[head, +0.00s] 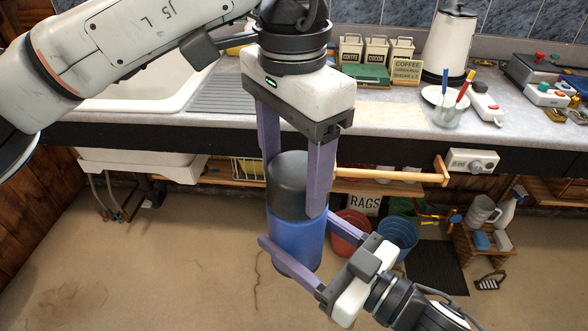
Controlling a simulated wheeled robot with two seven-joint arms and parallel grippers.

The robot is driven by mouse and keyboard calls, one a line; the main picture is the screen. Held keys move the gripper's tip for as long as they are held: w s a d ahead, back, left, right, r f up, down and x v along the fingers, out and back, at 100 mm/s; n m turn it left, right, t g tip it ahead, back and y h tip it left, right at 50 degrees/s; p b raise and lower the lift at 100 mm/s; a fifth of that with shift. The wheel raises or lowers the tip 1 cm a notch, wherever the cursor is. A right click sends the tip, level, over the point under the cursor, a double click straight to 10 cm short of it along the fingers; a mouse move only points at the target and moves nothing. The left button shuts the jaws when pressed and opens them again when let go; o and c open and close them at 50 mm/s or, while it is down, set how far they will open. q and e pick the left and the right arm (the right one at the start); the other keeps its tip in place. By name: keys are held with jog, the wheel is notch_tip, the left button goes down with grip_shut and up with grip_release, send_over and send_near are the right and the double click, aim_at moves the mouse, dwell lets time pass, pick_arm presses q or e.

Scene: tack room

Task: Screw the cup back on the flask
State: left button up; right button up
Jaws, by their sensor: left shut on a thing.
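The dark grey cup (287,188) sits upright at the top of the blue flask (297,243), in the middle of the head view. My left gripper (295,190) points down from above and is shut on the cup, one finger on each side. My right gripper (298,232) comes in from the lower right, with its fingers on either side of the flask's blue body, and looks shut on it. The flask is upright, above the floor in front of the counter. The cup meets the flask; I cannot tell whether its thread is engaged.
The counter (205,120) runs behind, with a sink (140,92), canisters (376,50), a kettle (449,42) and a glass of pens (447,113). A wooden rail (390,175) juts out below it. Red (350,228) and blue (399,234) buckets stand on the floor.

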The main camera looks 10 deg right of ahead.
pick_arm(q)
jog(key=shift+w+m, duration=0.1)
jog(key=shift+m, duration=0.8)
jog(key=o, duration=1)
jog(key=shift+r, duration=0.15)
notch_tip(320, 180, up, 4)
jog(key=shift+r, duration=0.15)
